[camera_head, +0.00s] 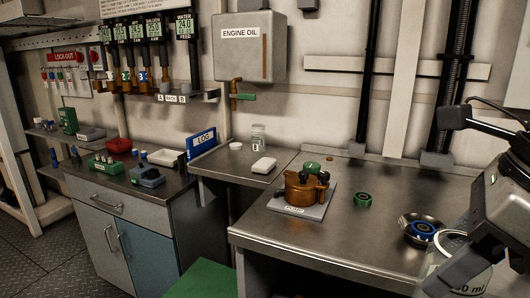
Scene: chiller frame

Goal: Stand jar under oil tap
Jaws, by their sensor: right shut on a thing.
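The grey engine oil tank (249,47) hangs on the back wall. Its brass tap (236,88) with a green handle (245,97) sticks out below its left side. A small clear jar (258,137) stands upright at the back of the metal shelf, below and slightly right of the tap. My right gripper (462,268) is at the lower right corner, shut on a clear container (447,249) with a pale rim and black "ml" print. The gripper hides much of it, and the frame cuts it off. My left gripper is not in view.
The metal shelf (225,165) also bears a white block (264,165) and a blue log binder (201,144). On the workbench (290,228) stand a copper-coloured pump (304,188), a green ring (362,199) and a bowl (407,219) with a blue ring. The bench front is clear.

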